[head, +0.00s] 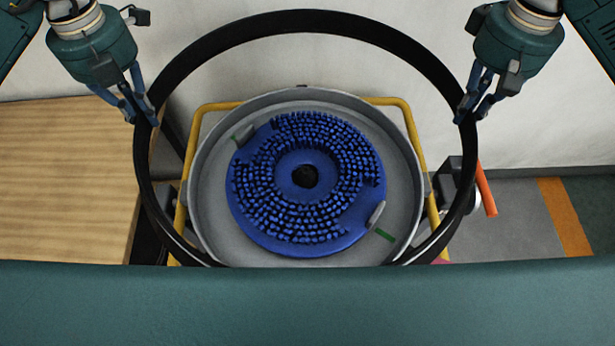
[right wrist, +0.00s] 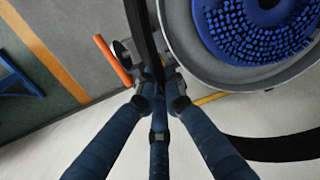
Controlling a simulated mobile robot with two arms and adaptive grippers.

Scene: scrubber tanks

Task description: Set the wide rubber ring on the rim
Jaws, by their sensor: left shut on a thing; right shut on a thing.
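The wide black rubber ring (head: 305,22) is held up in the air between my two grippers in the head view. My left gripper (head: 143,112) is shut on the ring's left side, and my right gripper (head: 470,112) is shut on its right side. In the right wrist view the fingers (right wrist: 160,88) close on the ring's band (right wrist: 137,22). Below the ring is the round grey tank with its rim (head: 200,160). The ring looks larger than the rim and surrounds it in the picture, apart from it at the back. The near part of the ring is hidden behind my teal body.
A blue bristled disc (head: 305,240) lies inside the tank. A yellow tube frame (head: 412,135) surrounds the tank. A wooden table (head: 65,170) stands at the left. A dark fitting with an orange-red handle (head: 486,190) is at the tank's right. Open floor lies further right.

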